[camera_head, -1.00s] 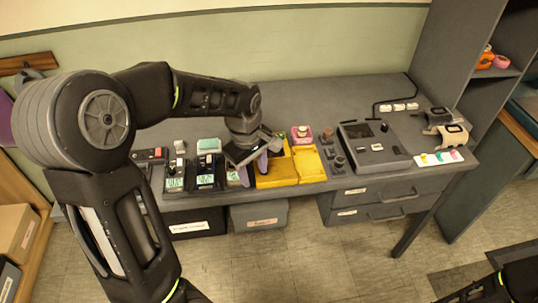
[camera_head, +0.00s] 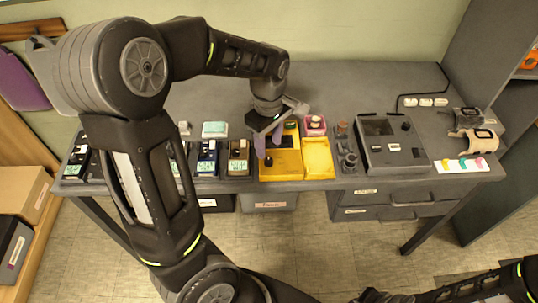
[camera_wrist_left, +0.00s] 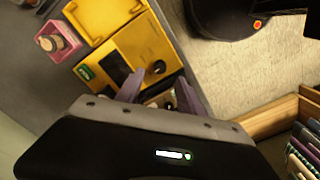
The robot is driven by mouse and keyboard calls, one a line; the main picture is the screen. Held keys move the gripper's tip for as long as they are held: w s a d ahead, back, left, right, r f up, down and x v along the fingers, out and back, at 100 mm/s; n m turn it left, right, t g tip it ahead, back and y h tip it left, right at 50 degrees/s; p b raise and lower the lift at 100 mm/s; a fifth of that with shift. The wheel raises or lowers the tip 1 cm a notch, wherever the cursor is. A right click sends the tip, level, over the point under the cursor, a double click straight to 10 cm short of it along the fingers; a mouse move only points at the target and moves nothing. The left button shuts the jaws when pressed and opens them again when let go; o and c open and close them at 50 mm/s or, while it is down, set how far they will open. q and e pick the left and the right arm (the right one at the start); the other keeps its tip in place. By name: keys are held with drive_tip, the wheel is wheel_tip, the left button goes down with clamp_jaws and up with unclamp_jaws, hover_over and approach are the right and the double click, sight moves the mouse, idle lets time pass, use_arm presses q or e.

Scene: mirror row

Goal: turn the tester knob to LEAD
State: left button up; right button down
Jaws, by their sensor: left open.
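The yellow tester (camera_head: 281,165) lies on the grey desk, with its flat yellow lid part (camera_head: 318,158) beside it to the right. In the left wrist view the tester (camera_wrist_left: 128,43) shows a dark window, a green label and a dark round knob (camera_wrist_left: 156,67). The knob's setting is too small to read. My left gripper (camera_head: 268,143) is open over the tester's left part, purple fingers pointing down. In the left wrist view its fingertips (camera_wrist_left: 160,90) are near the knob, apart from it, with nothing held. Of my right arm, only part shows at the bottom right; its fingers do not show.
Several small meters (camera_head: 207,158) stand left of the tester. A pink box (camera_head: 315,125) is behind it. Small dark parts (camera_head: 348,158) and a grey console (camera_head: 390,145) stand to the right. The desk behind is mostly clear.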

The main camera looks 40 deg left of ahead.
sight(269, 160)
use_arm(q)
wheel_tip(269, 160, down, 6)
drive_tip(key=shift+f, duration=0.1)
drive_tip(key=shift+c, duration=0.3)
clamp_jaws()
idle(0.3)
